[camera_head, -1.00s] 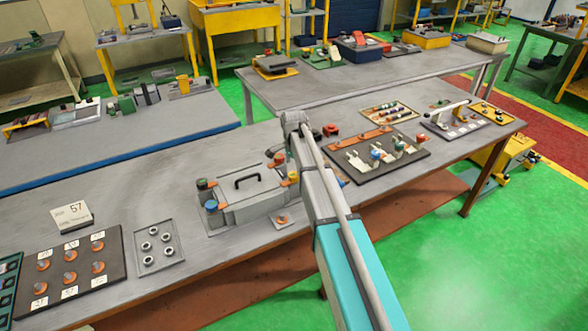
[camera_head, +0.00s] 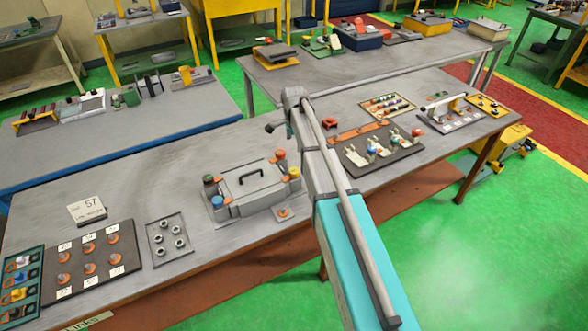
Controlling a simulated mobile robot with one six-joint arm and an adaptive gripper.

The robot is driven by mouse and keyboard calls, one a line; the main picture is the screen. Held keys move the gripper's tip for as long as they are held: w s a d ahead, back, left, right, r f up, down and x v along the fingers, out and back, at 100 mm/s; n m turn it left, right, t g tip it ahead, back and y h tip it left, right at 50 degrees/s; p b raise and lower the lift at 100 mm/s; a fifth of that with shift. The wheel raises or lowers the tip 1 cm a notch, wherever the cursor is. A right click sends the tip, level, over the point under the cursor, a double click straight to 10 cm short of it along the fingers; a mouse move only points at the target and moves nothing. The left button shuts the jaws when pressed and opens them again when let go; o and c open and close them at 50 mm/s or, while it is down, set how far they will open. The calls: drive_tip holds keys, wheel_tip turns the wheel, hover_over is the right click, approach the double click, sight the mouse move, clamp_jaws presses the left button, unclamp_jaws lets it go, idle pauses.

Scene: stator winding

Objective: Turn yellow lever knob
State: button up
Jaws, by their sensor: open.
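I cannot tell for sure which yellow part is the lever knob. A green-rimmed tray (camera_head: 38,262) at the bench's left front holds several small coloured parts, one of them yellow (camera_head: 18,295). A grey box with a black handle (camera_head: 252,187) carries coloured knobs at its corners, including a yellow one (camera_head: 294,173). A dark board (camera_head: 352,171) right of my arm holds several white levers with coloured knobs; my arm partly hides its left side. My arm reaches over the bench between box and board. My gripper's fingers cannot be made out behind the arm.
A dark board with several orange knobs (camera_head: 88,285), a grey plate with rings (camera_head: 187,256) and a number sign (camera_head: 88,209) lie left of the box. Bare bench top lies behind the box.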

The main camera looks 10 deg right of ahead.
sight(294, 170)
drive_tip(key=shift+f, duration=0.15)
wheel_tip(294, 170, down, 14)
drive_tip(key=b, duration=1.3)
drive_tip(key=shift+r+b, duration=0.25)
drive_tip(key=shift+b, duration=0.15)
drive_tip(key=c, duration=1.1)
drive_tip(key=shift+n, duration=0.5)
